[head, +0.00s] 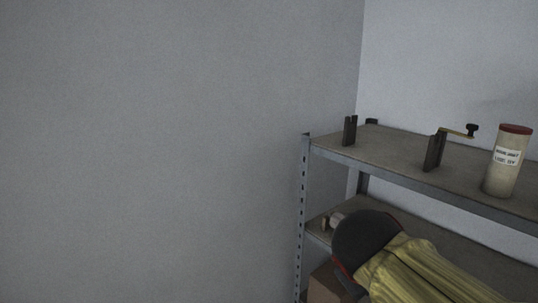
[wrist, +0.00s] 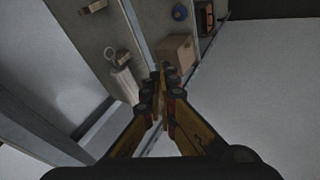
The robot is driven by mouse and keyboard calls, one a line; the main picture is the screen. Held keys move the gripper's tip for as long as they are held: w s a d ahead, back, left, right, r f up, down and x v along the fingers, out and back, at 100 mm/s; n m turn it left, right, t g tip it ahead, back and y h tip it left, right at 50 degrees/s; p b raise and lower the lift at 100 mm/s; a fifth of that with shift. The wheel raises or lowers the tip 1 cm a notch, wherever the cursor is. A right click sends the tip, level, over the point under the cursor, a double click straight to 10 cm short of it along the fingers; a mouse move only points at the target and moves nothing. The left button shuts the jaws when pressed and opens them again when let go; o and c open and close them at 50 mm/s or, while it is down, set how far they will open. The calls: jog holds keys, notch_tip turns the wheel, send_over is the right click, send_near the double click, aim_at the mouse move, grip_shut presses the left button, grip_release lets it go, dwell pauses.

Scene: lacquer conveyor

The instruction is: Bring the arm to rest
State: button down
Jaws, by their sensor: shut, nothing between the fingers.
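My gripper (wrist: 161,92) shows in the wrist view, its two yellow fingers with dark pads brought together at the tips. Nothing is between them. Past the fingertips are the metal shelf rack and a brown cardboard box (wrist: 176,52). In the head view my arm, in a wrinkled yellow cover with a dark rounded end, is at the lower right in front of the rack. The gripper itself cannot be made out there.
A metal shelf rack (head: 303,190) stands at the right against the wall. Its top shelf holds a pale canister (head: 507,162) with a red lid, a dark bracket with a crank (head: 435,150) and a small dark slotted block (head: 350,131). The left side shows only bare wall.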

jog(key=s+f+m+y+b, duration=0.1)
jog(key=s+f+b, duration=0.3)
jog(key=f, duration=0.4)
jog(key=s+f+m+y+b, duration=0.1)
jog(key=s+f+b, duration=0.3)
jog(key=f, duration=0.4)
jog(key=s+f+m+g+y+b, duration=0.1)
jog(key=s+f+m+b, duration=0.2)
jog(key=f, duration=0.5)
jog(key=s+b, duration=0.1)
jog(key=s, duration=0.1)
jog(key=shift+s+a+m+y, duration=0.3)
jog(key=shift+a+y, duration=0.05)
jog(key=shift+y, duration=0.05)
